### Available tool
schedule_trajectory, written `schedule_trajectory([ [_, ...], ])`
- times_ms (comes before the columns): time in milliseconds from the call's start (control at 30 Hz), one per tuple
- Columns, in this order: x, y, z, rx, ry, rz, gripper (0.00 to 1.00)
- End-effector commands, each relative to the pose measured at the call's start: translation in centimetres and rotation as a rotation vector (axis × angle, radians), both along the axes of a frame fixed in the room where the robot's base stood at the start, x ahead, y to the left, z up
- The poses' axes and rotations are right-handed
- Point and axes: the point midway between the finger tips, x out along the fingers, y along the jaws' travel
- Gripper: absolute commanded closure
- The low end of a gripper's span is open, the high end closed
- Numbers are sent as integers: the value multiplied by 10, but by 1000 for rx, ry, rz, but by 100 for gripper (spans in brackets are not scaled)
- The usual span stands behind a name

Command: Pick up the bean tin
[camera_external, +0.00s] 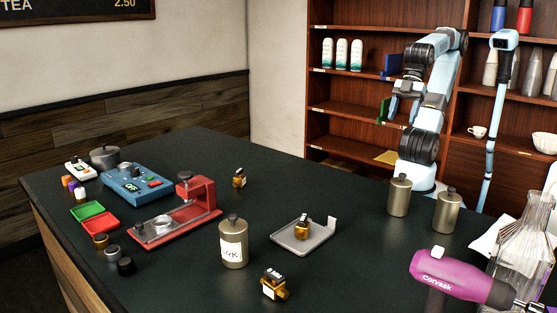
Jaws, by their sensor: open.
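Three greyish-brown metal tins with dark knobs stand upright on the dark counter. One tin (233,246) is near the front middle, with a white label that shows part of a word, seemingly ending in "RK". A second tin (399,197) and a third tin (446,213) stand side by side at the right, with no label visible. I cannot tell which one holds beans. My gripper (389,93) is open, raised well above the counter in front of the shelves. It is up and slightly left of the second tin and touches none of them.
A grey tray (287,246) holding a small brass part lies between the tins. Another brass part (273,285) is at the front. A purple tool (455,276) lies front right. A red stand (160,228) and blue device (132,180) are left. The back middle is mostly clear.

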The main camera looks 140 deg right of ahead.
Motion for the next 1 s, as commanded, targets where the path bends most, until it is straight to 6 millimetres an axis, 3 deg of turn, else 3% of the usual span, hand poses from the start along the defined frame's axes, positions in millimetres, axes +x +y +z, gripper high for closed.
schedule_trajectory([
  [367, 0, 0, 0, 0, 0, 0, 36],
  [700, 0, 0, 0, 0, 0, 0, 7],
  [1000, 1, 0, 8, 0, -2, 0, 7],
])
